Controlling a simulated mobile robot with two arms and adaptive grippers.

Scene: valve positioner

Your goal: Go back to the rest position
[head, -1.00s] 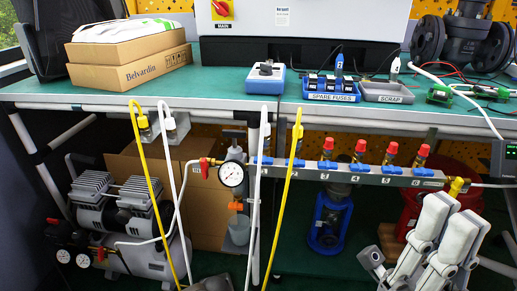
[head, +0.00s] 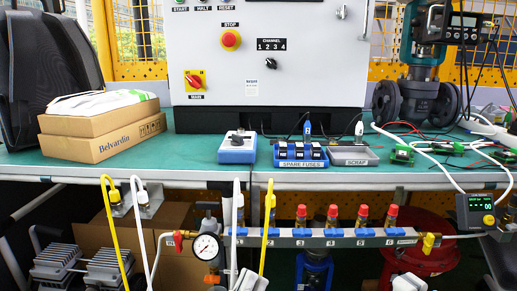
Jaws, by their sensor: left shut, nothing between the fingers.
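My left gripper (head: 248,281) shows at the bottom edge, low in front of the bench and below the manifold. Only its pale upper part is in the picture; it is shut and holds nothing. It is apart from the bench top. A pale rounded part, which looks like mine, shows at the bottom edge further right. No fingers of my right gripper can be made out.
The green bench top (head: 200,170) bears boxes (head: 100,138), a blue-grey switch box (head: 237,148), a spare-fuses tray (head: 300,163), a scrap tray (head: 352,160) and a valve (head: 422,85). Below its edge are the manifold (head: 290,241), a gauge (head: 207,247) and hanging hoses.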

